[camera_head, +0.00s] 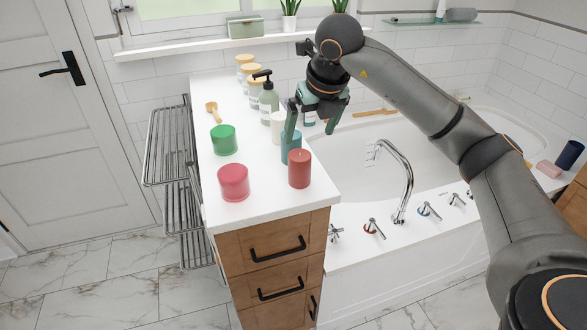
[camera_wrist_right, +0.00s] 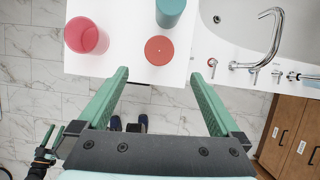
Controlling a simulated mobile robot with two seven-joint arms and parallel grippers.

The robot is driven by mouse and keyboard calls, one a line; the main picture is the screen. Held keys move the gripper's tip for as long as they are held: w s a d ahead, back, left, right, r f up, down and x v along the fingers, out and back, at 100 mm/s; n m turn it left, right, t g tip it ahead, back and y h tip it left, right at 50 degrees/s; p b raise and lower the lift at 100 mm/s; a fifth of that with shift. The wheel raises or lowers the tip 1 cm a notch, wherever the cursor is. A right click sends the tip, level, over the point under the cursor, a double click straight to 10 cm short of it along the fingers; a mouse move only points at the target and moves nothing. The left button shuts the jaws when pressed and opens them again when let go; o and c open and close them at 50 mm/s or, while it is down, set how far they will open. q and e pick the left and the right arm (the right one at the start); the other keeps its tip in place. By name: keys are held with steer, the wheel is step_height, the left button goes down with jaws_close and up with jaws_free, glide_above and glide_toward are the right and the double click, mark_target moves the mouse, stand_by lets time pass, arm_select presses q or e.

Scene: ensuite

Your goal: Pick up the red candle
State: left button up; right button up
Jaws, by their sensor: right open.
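The red candle (camera_head: 299,168) is a short brick-red cylinder standing upright near the front right corner of the white countertop (camera_head: 262,205). In the right wrist view its round top (camera_wrist_right: 159,50) shows a small wick dot, just beyond the gap between my fingertips. My right gripper (camera_head: 311,118) is open and empty, pointing down above the counter, behind the candle in the head view; its fingers also show in the wrist view (camera_wrist_right: 160,74). What seems to be my left gripper (camera_wrist_right: 48,142) shows small at the lower left of the wrist view, its opening unclear.
A pump bottle (camera_head: 268,98) and several jars stand at the back. The bathtub (camera_head: 345,160) and faucet (camera_head: 405,180) are to the right.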

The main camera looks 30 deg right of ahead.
mark_target(301, 155)
steer(key=p+x, duration=0.1)
steer(key=x, duration=0.9)
steer(key=shift+w, duration=0.15)
jaws_close()
stand_by(0.5)
